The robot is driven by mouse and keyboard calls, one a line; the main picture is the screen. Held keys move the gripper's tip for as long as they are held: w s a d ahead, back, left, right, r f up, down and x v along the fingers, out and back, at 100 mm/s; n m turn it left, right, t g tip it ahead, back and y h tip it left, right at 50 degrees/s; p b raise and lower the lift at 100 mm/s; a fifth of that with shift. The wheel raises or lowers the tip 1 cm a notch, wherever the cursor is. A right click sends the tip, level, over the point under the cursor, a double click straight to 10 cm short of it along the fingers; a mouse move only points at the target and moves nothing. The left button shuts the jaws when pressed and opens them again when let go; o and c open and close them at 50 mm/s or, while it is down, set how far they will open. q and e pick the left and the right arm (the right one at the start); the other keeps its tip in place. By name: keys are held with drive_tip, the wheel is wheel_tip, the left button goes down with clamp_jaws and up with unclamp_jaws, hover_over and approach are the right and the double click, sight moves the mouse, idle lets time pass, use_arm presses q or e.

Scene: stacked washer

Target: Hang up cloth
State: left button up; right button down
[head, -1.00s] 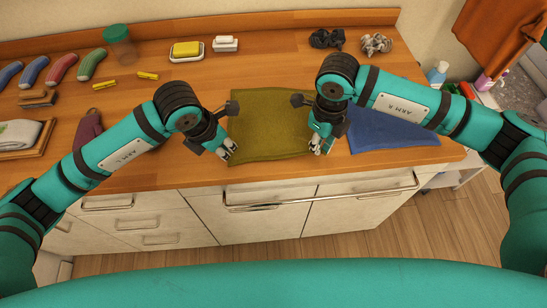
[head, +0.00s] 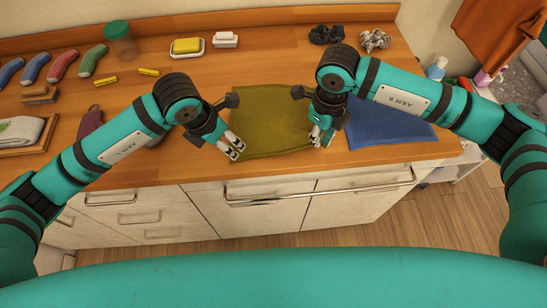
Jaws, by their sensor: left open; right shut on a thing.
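An olive-green cloth (head: 268,118) lies flat on the wooden counter between my two grippers. A blue cloth (head: 392,124) lies to its right, partly hidden by my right arm. My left gripper (head: 236,151) is open at the green cloth's lower left edge. My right gripper (head: 319,140) is shut at the green cloth's right edge, pinching it; the exact grip is small in view. An orange-brown cloth (head: 500,35) hangs at the upper right. A metal rail (head: 320,190) runs along the cabinet front below the counter.
Bottles (head: 437,68) stand at the right. Cabinet drawers (head: 150,217) lie below.

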use_arm(q)
drive_tip(key=shift+c, duration=0.9)
drive_tip(key=shift+d+r, duration=0.25)
drive_tip(key=shift+c, duration=0.6)
drive_tip(key=shift+d+r+n+g+y, duration=0.5)
drive_tip(key=shift+d+r+g+y, duration=0.55)
drive_tip(key=shift+r, duration=0.9)
wheel_tip(320, 180, down, 9)
drive_tip(key=shift+s+a+r, duration=0.1)
drive_tip(key=shift+a, duration=0.05)
drive_tip(key=shift+c, duration=0.2)
clamp_jaws()
